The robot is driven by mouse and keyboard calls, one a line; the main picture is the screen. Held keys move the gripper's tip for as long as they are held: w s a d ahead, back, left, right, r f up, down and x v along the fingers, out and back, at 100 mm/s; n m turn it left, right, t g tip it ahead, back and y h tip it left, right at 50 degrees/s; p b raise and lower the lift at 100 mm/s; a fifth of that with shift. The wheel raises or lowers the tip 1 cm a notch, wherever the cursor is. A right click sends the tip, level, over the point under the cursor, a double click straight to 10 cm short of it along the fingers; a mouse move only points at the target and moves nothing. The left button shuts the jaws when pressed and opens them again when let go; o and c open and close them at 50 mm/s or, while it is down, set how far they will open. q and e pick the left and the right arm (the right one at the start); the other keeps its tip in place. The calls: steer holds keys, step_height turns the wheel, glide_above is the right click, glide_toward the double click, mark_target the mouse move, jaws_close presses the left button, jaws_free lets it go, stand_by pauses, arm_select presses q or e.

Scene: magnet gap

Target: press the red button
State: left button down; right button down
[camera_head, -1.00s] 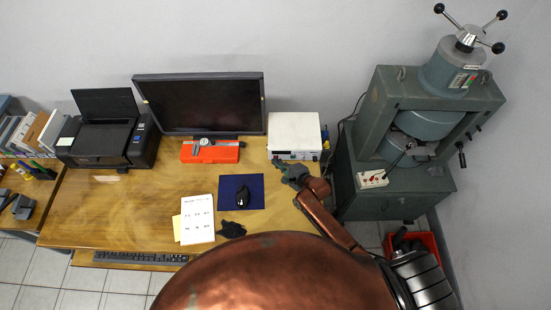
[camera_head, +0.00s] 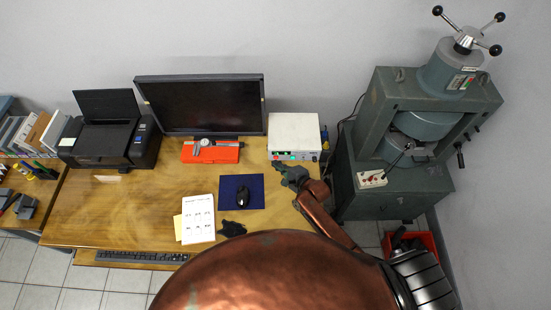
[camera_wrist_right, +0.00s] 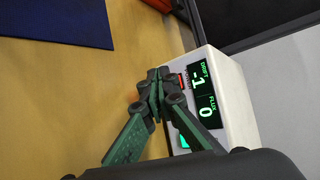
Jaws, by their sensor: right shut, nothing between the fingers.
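The white instrument box (camera_head: 295,130) stands at the back right of the desk. In the right wrist view, the box (camera_wrist_right: 228,95) has a front panel with lit green displays marked DRIFT and FLUX, reading -1 and 0. A small red button (camera_wrist_right: 184,81) shows beside the displays, partly hidden by my fingers. My right gripper (camera_head: 278,164) is shut and empty, its tips in front of the panel. In the wrist view, the gripper (camera_wrist_right: 155,90) has its fingertips together right by the button. I cannot tell whether they touch it. My left gripper is not in view.
A monitor (camera_head: 205,105) stands left of the box, with a red case (camera_head: 212,155) in front of it. A large green press (camera_head: 377,120) stands at the right.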

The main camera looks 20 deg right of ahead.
steer(key=s+p, duration=0.1)
steer(key=s+a+p, duration=0.1)
steer(key=s, duration=0.1)
steer(key=shift+s+r+p, duration=0.1)
steer(key=shift+s+p, duration=0.15)
steer(key=shift+p, duration=0.05)
steer(key=shift+s+a+p, duration=0.25)
steer(key=shift+s+p, duration=0.3)
steer(key=shift+s, duration=0.55)
steer(key=shift+a, duration=0.1)
